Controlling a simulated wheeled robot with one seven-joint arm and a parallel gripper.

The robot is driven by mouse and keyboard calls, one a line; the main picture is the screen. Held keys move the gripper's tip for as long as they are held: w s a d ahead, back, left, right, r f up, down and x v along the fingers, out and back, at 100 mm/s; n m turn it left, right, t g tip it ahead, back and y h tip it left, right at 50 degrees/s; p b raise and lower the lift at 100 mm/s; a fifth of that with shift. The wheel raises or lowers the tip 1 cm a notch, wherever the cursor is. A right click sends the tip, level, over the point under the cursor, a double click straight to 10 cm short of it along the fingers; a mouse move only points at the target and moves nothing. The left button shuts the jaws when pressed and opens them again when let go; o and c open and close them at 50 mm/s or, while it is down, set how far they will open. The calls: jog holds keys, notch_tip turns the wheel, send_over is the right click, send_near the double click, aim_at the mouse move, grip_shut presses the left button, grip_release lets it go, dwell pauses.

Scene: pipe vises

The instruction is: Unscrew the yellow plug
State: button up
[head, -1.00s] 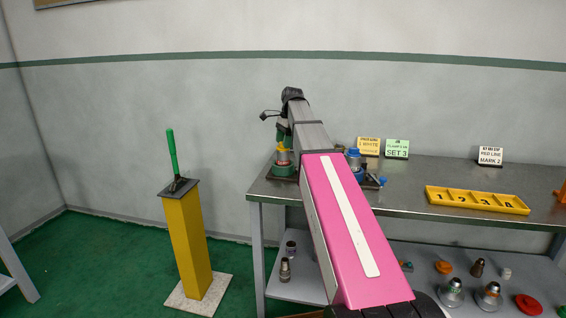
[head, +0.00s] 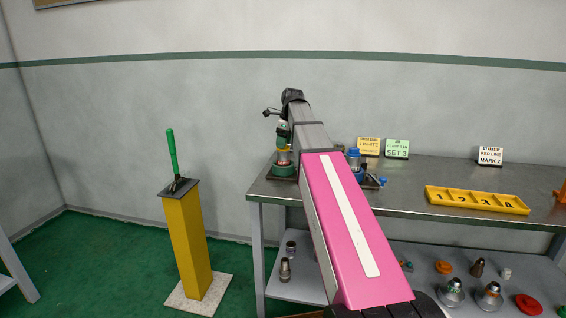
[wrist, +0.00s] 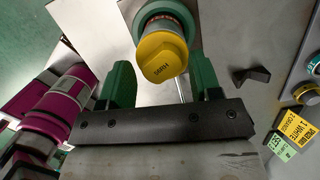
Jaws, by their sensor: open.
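My gripper (wrist: 162,66) is open, with one green finger on each side of the plug. Gaps show between the fingers and the plug. Whether the fingers are level with the plug in depth is hard to tell. The wrist view hides how the plug's threads sit.
A blue vise (head: 355,172) stands just right on the metal bench (head: 410,180), partly behind my arm. Small signs and a yellow numbered tray (head: 477,200) are further right. A yellow post (head: 190,245) with a green handle stands left. The lower shelf holds loose fittings.

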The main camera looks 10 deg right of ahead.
jog(key=m, duration=0.4)
jog(key=shift+a+m+t+h, duration=0.1)
jog(key=shift+m+t+h, duration=0.2)
jog(key=shift+t, duration=0.1)
jog(key=shift+a+m+h, duration=0.1)
jog(key=shift+m+h, duration=0.3)
jog(key=shift+m, duration=1.8)
jog(key=shift+w, duration=0.2)
